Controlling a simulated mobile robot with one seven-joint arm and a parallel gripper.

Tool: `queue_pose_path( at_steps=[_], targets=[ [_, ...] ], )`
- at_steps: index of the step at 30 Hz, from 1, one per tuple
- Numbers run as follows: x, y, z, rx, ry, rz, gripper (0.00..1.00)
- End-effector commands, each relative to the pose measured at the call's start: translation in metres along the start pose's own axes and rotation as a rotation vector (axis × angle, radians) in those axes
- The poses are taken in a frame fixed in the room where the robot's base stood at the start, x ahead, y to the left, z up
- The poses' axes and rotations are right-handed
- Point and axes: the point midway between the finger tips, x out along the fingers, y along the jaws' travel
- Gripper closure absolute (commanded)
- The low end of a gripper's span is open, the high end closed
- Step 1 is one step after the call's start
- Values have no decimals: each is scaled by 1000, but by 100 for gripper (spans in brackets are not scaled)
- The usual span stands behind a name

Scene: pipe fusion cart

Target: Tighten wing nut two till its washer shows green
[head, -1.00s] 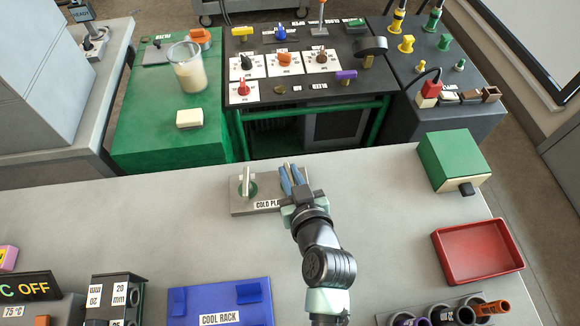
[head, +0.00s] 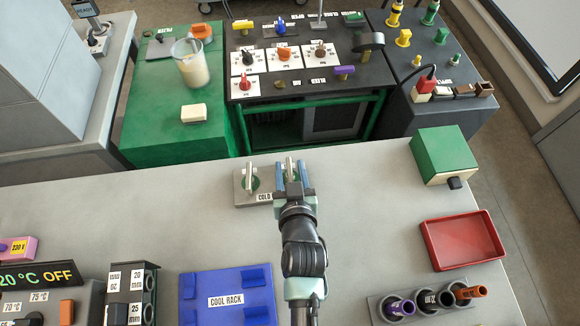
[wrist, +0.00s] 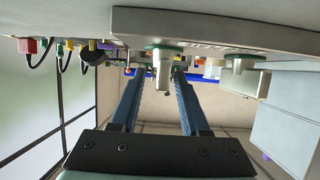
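The grey cold plate (head: 240,186) lies at the far edge of the bench and carries two wing nuts. The left wing nut (head: 251,178) stands free on a green washer; it also shows at right in the wrist view (wrist: 240,63). The right wing nut (head: 290,166) is between the fingers of my gripper (head: 293,181), with green at its base. In the wrist view this nut (wrist: 161,72) hangs between the blue fingertips (wrist: 154,72) under a green washer (wrist: 164,47). Gaps show beside it, so the gripper looks open around it. I cannot read any nut number.
A blue cool rack (head: 227,298) lies at the front. A red tray (head: 428,247) and a green box (head: 440,152) stand at right. A holder with several pipes (head: 420,302) is at the front right. The bench beside the plate is clear.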

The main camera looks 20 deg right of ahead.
Motion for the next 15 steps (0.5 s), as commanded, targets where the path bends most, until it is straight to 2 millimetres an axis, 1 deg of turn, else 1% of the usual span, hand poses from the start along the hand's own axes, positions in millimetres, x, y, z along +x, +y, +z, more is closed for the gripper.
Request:
queue_pose_path(
  at_steps=[9,11,14,15],
  targets=[
    [-3,-1,0,1,0,-2,55],
    [-8,-1,0,2,1,-2,55],
    [-20,-2,1,2,0,-3,55],
    [-28,-1,1,1,0,-2,55]
  ],
)
